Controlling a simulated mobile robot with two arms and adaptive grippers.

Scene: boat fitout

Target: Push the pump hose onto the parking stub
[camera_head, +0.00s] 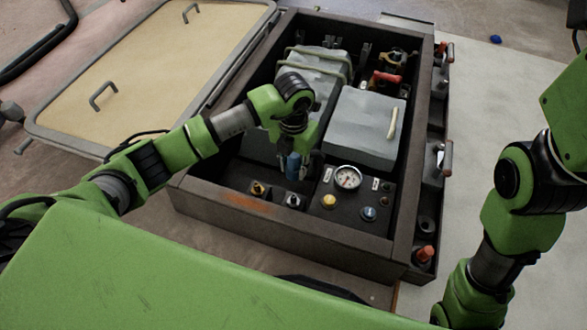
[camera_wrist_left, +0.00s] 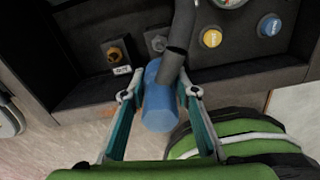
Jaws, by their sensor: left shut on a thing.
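My left gripper (camera_head: 294,152) points down inside the dark box, over its near part. In the left wrist view my left gripper (camera_wrist_left: 159,94) is shut on the blue end cuff (camera_wrist_left: 158,108) of the pump hose. The grey hose (camera_wrist_left: 182,38) runs up from the cuff. The blue cuff also shows in the head view (camera_head: 293,168), above a grey metal stub (camera_head: 293,201) and apart from it. A brass stub (camera_head: 258,188) stands left of the grey one. The cuff partly covers the grey stub's area in the wrist view. My right gripper is out of view.
A panel with a gauge (camera_head: 347,177), a yellow knob (camera_head: 329,201) and a blue knob (camera_head: 369,214) lies right of the stubs. A grey lidded case (camera_head: 365,125) stands behind it. The box's near wall (camera_head: 270,222) rises in front.

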